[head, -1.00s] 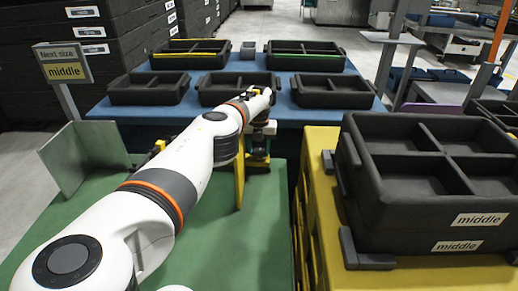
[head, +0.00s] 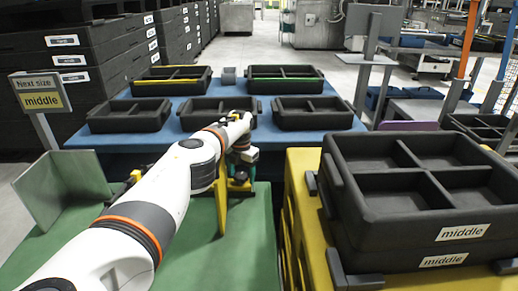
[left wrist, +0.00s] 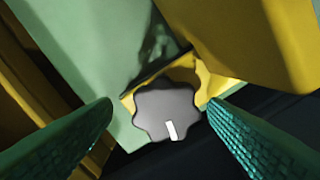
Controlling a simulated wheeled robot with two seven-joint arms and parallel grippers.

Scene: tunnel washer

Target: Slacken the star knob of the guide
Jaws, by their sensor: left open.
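The star knob (left wrist: 167,112) is dark grey with rounded lobes and a white mark, and it shows in the left wrist view in front of a yellow part. My left gripper (left wrist: 160,104) is open, one teal ribbed finger on each side of the knob. I cannot tell whether either finger touches it. In the head view my left gripper (head: 239,182) points down beside the upright yellow guide plate (head: 222,203) at the green table's far edge; the knob is not clear there. My right gripper is not in view.
A green table (head: 245,250) lies below my left arm, with a grey-green angled plate (head: 60,190) at left. A yellow stand (head: 300,215) bears black "middle" crates (head: 350,215) at right. A blue table (head: 205,137) with black trays is behind. A sign (head: 40,98) reads "Next size middle".

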